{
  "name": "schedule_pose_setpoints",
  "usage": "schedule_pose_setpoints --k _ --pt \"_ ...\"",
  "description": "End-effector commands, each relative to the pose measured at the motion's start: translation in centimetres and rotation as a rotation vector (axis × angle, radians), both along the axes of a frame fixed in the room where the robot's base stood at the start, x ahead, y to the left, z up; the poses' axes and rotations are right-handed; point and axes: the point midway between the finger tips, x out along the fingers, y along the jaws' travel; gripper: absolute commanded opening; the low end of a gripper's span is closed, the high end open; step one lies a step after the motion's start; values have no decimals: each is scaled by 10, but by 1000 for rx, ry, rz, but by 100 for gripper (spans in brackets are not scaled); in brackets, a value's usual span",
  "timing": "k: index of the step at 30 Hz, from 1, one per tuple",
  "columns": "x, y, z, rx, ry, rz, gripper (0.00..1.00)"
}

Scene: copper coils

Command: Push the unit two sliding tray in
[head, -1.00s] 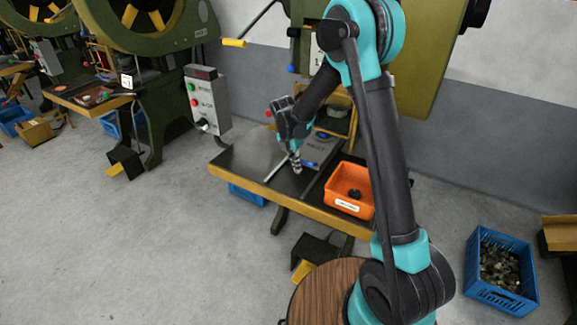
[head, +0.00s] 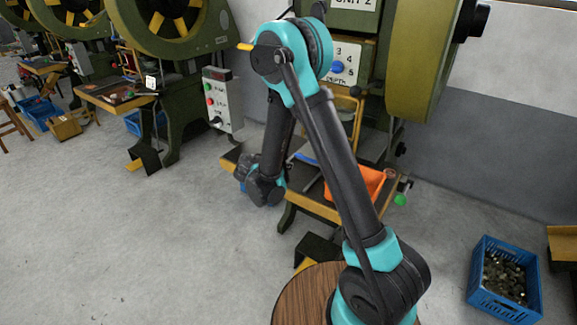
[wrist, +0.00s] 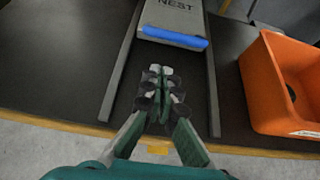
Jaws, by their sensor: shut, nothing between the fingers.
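The sliding tray (wrist: 175,18) is a grey plate marked NEST with a blue bar handle (wrist: 174,38) across its near edge, seen at the top of the wrist view. It lies between two dark rails (wrist: 212,85) on the bench. My gripper (wrist: 161,72) is shut and empty, between the rails on the near side of the handle. A gap shows between its fingertips and the handle. In the head view my arm covers most of the tray, and the fingertips are hidden. The press above carries a UNIT 2 sign (head: 354,4).
An orange bin (wrist: 270,75) stands on the bench right of the rails, holding something dark. The bench has a yellow front edge (head: 318,207). A blue crate of metal pieces (head: 504,280) is on the floor at right. Open floor lies at left.

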Motion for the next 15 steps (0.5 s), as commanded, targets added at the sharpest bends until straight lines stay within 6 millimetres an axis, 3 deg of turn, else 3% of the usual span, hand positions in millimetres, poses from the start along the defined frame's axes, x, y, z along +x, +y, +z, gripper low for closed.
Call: schedule_pose_setpoints --k 12,15 --pt "57 -43 -41 0 3 -3 0" --pt "69 -52 -41 0 2 -4 0"
